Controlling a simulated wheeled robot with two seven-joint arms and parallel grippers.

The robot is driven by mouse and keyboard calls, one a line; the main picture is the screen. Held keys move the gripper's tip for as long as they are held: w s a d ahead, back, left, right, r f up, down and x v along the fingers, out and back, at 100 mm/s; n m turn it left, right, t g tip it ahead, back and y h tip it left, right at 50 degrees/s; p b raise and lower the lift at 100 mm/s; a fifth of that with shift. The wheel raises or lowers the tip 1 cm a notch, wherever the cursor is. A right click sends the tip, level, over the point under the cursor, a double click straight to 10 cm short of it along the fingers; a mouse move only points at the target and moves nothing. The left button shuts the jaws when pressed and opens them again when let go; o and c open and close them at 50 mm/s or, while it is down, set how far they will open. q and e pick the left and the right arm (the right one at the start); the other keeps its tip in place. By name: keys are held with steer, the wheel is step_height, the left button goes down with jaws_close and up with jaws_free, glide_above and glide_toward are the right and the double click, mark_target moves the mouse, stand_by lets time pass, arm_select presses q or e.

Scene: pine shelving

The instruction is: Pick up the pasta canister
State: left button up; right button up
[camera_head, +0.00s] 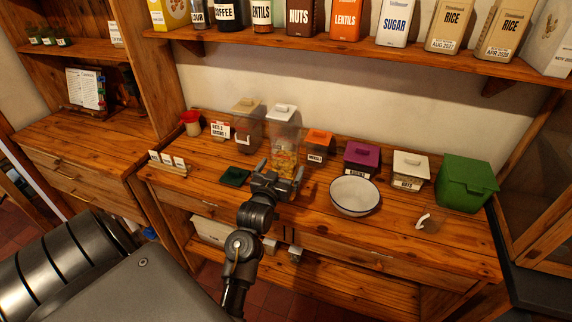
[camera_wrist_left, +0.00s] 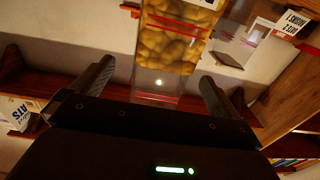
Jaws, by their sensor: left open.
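The pasta canister (camera_head: 284,133) is a tall clear container with a pale lid and yellow-orange contents. It stands upright near the back of the wooden counter. My left gripper (camera_head: 280,172) is open in front of its lower part, one finger toward each side. In the left wrist view the canister (camera_wrist_left: 172,45) shows its yellow pasta ahead of the open fingers (camera_wrist_left: 157,72), nearer the right finger. I cannot tell whether either finger touches it. The gripper hides part of its base. My right gripper is not in view.
A tan-lidded canister (camera_head: 246,122) stands close on the left, and an orange-lidded one (camera_head: 319,146) on the right. A white bowl (camera_head: 354,195) sits at the front right, a dark green flat item (camera_head: 235,177) at the left. A shelf (camera_head: 350,53) with containers runs above.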

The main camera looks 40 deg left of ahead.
arm_select(q)
steer(key=shift+w+a, duration=0.15)
steer(key=shift+w, duration=0.25)
steer(key=shift+w+a+r+p, duration=0.15)
steer(key=shift+w+p, duration=0.1)
steer(key=shift+p, duration=0.1)
steer(key=p+x, duration=0.1)
steer(key=x, duration=0.2)
steer(key=shift+w+a+p, duration=0.25)
steer(key=shift+p, duration=0.15)
steer(key=shift+w+a+f, duration=0.2)
steer(key=shift+w+f, duration=0.05)
steer(key=shift+w, duration=0.2)
steer(key=shift+s, duration=0.1)
steer(key=shift+c, duration=0.9)
steer(key=shift+r, duration=0.1)
steer(key=c, duration=1.3)
steer(key=shift+c, duration=0.2)
